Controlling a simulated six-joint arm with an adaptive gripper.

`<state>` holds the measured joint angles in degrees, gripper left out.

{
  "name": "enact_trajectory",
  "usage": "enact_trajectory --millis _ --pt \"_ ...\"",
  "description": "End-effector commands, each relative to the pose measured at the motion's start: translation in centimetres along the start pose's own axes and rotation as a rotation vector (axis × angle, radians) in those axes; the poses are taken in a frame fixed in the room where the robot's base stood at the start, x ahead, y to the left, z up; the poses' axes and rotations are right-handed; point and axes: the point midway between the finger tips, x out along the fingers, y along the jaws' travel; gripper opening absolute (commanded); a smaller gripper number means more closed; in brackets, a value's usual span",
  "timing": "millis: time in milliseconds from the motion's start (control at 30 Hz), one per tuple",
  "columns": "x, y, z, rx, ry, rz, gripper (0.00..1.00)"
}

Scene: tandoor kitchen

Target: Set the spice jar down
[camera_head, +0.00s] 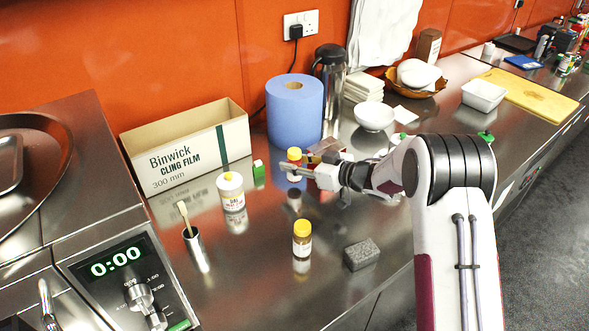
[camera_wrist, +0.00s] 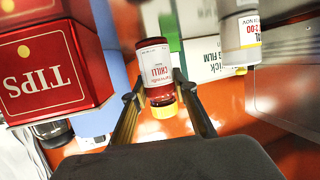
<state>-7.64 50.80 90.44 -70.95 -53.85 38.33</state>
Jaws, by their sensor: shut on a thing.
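The spice jar (camera_head: 294,170) is a small jar with red contents, a yellow lid and a white label. In the wrist view the label on the jar (camera_wrist: 155,70) reads CHILLI. My gripper (camera_head: 299,170) is shut on it from the right side, with one finger on each side of the jar. The jar looks upright over the steel counter (camera_head: 230,285). Its reflection shows below it, and it seems slightly above the surface, though I cannot tell exactly.
A white yellow-capped tub (camera_head: 231,192), a cling film box (camera_head: 185,155) and a blue paper roll (camera_head: 293,110) stand nearby. A red TIPS box (camera_wrist: 50,65) is close beside the jar. Another yellow-lidded jar (camera_head: 302,240) and a grey sponge (camera_head: 361,254) sit in front. Counter between them is clear.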

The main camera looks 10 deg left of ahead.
Motion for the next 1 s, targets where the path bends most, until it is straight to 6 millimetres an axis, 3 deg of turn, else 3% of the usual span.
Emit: enact_trajectory --millis 200,733,767,800,1000 --pt "0.6 0.0 1.9 0.0 0.001 -0.001 0.04" --pt "0.8 0.0 2.5 -0.001 0.0 0.0 0.04" --pt "0.8 0.0 2.5 -0.001 0.0 0.0 0.35" --pt "0.8 0.0 2.5 -0.001 0.0 0.0 0.44" --pt "0.8 0.0 2.5 -0.001 0.0 0.0 0.44"
